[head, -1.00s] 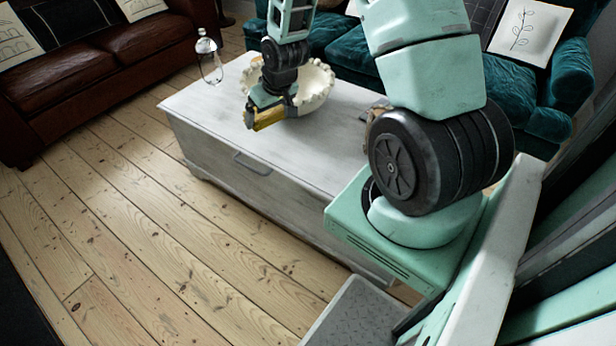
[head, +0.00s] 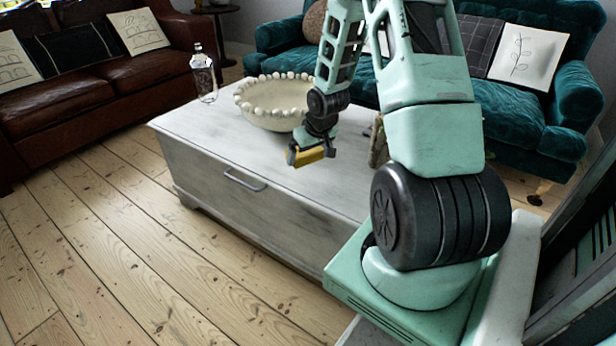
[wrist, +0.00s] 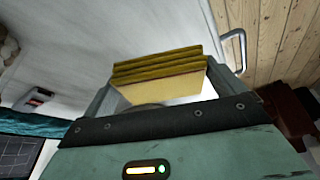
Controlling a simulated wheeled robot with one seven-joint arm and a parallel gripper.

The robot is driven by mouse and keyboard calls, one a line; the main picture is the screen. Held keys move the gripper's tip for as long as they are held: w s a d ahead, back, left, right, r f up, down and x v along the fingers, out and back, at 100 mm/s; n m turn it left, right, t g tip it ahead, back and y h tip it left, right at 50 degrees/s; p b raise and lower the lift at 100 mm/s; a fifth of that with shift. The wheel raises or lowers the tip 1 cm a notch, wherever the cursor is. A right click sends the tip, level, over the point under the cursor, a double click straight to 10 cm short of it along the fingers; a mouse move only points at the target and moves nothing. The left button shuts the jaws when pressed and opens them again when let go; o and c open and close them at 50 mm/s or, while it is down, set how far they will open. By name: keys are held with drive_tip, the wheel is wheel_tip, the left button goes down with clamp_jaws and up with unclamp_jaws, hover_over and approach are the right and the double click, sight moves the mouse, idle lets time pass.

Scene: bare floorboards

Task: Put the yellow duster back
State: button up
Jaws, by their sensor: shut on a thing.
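The yellow duster (head: 310,156) is a small yellow block with dark yellow ridged layers, clearest in the wrist view (wrist: 160,78). My gripper (head: 312,150) is shut on it, with one finger on each side. It holds the duster over the front part of the white wooden chest table (head: 215,133), right of the bowl. I cannot tell how high it is above the top.
A cream bowl with a beaded rim (head: 270,112) and a clear glass bottle (head: 204,75) stand on the table. A brownish object (head: 377,145) is partly hidden behind my arm. A brown leather sofa (head: 100,70) and a teal sofa (head: 525,105) stand behind. Floor at front left is clear.

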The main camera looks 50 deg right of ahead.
sight(306, 176)
drive_tip(key=shift+f+b, duration=1)
drive_tip(key=shift+f, duration=2.1)
